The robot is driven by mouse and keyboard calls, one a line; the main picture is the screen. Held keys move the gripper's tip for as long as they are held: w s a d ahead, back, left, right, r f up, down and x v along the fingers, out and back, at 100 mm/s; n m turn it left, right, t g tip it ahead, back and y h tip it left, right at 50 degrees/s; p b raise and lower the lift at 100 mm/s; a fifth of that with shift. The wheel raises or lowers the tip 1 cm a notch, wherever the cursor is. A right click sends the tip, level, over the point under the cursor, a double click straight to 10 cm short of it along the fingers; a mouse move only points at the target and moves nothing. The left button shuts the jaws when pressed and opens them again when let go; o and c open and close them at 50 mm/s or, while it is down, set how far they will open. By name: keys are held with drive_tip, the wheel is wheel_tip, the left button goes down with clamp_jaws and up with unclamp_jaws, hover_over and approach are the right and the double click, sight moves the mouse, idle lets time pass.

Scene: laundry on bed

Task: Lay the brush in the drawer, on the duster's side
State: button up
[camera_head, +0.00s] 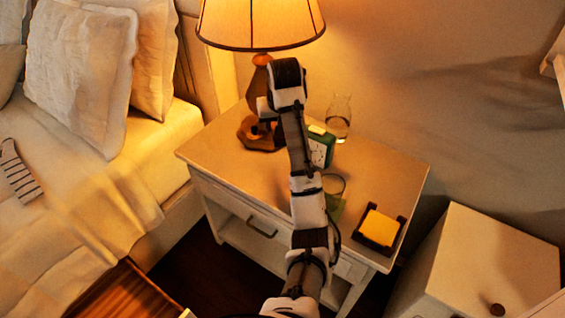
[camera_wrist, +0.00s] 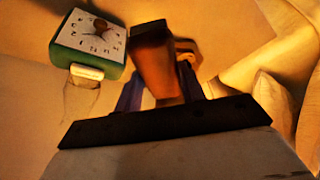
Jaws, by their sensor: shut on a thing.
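My gripper (camera_wrist: 160,92) is shut on a brown, block-shaped thing, which looks like the brush (camera_wrist: 152,62); it sticks out between the two fingers in the wrist view. In the head view my gripper (camera_head: 266,112) is above the back of the nightstand, close by the lamp base, and my arm hides most of what it holds. The nightstand's drawer (camera_head: 238,218) has a dark bar handle (camera_head: 262,227), and its front looks closed, partly behind my arm. I cannot make out the duster in either view.
On the nightstand (camera_head: 225,160) stand a lit lamp (camera_head: 262,25), a green clock (camera_head: 320,148), a glass carafe (camera_head: 338,118), a tumbler (camera_head: 334,187) and a dark tray (camera_head: 398,235) with yellow notes. A bed (camera_head: 80,190) is at left, a white cabinet (camera_head: 485,260) at right.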

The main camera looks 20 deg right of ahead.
wheel_tip(320, 180, down, 14)
drive_tip(key=p, duration=0.2)
drive_tip(key=shift+f+p, duration=0.15)
drive_tip(key=shift+p, duration=0.25)
drive_tip(key=o, duration=1)
drive_tip(key=shift+f, duration=0.15)
drive_tip(key=v, duration=1.2)
drive_tip(key=shift+w+r+b, duration=0.1)
drive_tip(key=shift+r+b, duration=0.15)
drive_tip(key=shift+b, duration=0.1)
